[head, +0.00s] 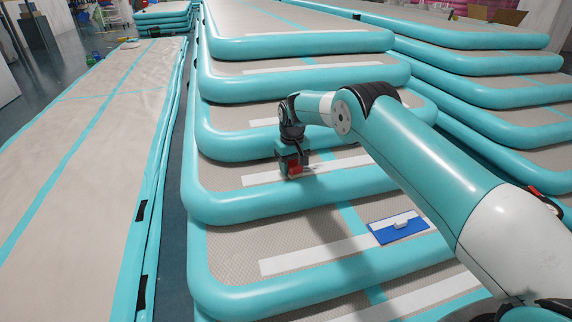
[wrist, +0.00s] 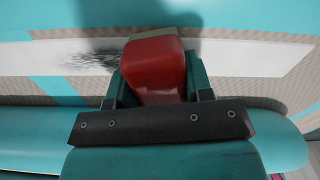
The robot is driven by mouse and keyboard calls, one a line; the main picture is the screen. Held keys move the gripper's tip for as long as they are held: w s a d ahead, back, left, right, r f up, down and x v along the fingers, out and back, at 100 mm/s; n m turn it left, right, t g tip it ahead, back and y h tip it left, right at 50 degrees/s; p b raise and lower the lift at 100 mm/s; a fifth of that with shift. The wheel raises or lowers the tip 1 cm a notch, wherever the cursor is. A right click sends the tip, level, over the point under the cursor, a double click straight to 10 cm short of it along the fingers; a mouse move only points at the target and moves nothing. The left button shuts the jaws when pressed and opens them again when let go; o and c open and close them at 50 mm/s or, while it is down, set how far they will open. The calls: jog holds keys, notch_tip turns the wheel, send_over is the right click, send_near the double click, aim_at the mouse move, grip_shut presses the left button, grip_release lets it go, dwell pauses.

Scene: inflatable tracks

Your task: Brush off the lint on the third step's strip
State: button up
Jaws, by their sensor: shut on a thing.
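My gripper (head: 292,172) is shut on a red-handled brush (wrist: 153,75), which also shows as a small red block in the head view (head: 295,169). The brush's tan head (wrist: 155,38) is over the white strip (wrist: 235,55); I cannot tell whether it touches. Dark, fuzzy lint (wrist: 88,58) lies on the strip just left of the brush in the wrist view. In the head view, this strip (head: 345,164) is the third one up from the bottom, and my gripper is over its left part. The lint cannot be made out there.
Teal-edged inflatable tracks form steps (head: 240,205), with another stack (head: 500,120) at right. A long, flat track (head: 95,130) lies left, across a narrow gap.

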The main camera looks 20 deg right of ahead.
aim_at(306, 170)
jog(key=shift+d+f+p, duration=0.15)
jog(key=shift+d+p, duration=0.4)
jog(key=shift+d, duration=2)
jog(key=shift+d+p, duration=0.35)
jog(key=shift+d, duration=3.2)
jog(key=shift+a, duration=0.15)
jog(key=shift+a+p, duration=0.3)
jog(key=shift+a, duration=4.8)
jog(key=shift+a+b, duration=0.55)
jog(key=shift+a, duration=1.5)
